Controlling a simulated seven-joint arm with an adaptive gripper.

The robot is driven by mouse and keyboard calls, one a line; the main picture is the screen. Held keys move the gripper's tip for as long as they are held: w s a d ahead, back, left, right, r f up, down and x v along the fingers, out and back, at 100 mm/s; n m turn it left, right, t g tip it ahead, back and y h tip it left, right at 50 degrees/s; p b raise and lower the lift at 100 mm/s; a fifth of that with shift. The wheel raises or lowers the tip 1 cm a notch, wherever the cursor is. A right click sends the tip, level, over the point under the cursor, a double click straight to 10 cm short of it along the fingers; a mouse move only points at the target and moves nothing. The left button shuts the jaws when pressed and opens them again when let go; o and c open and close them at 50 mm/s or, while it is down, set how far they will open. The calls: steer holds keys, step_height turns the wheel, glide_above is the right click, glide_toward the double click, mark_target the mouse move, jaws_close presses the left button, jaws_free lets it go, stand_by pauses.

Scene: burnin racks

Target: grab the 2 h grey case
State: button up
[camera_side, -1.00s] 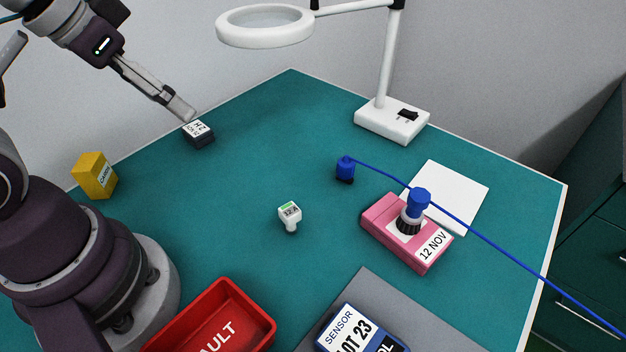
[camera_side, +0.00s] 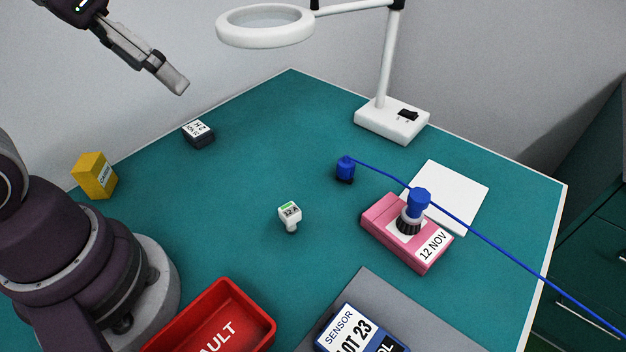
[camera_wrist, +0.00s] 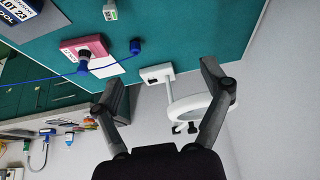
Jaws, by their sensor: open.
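The small dark grey case (camera_side: 198,134) with a white label sits on the teal table near its back left edge in the side view. Its label reads "2 H" upside down, with smaller print that I cannot make out. My gripper (camera_side: 178,84) is in the air above and slightly left of the case, apart from it. In the wrist view my gripper (camera_wrist: 165,95) has its two fingers wide apart with nothing between them. The case does not show in the wrist view.
A yellow box (camera_side: 95,176) stands left of the case. A lamp (camera_side: 391,122), a pink box (camera_side: 408,232) with a blue plug, a white tester (camera_side: 290,214) and a red tray (camera_side: 215,318) stand elsewhere. Table around the case is mostly clear.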

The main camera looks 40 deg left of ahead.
step_height(320, 180, up, 2)
steer(key=n+g+y, duration=0.4)
steer(key=n+g, duration=0.1)
steer(key=n, duration=1.2)
glide_above(196, 128)
steer(key=d, duration=0.5)
step_height(196, 128, down, 16)
steer(key=x, duration=0.7)
steer(key=a+x, duration=0.1)
steer(key=x, duration=0.3)
steer(key=shift+s+r, duration=0.25)
steer(key=shift+s, duration=0.05)
steer(key=shift+y, duration=0.3)
steer(key=c, duration=1.3)
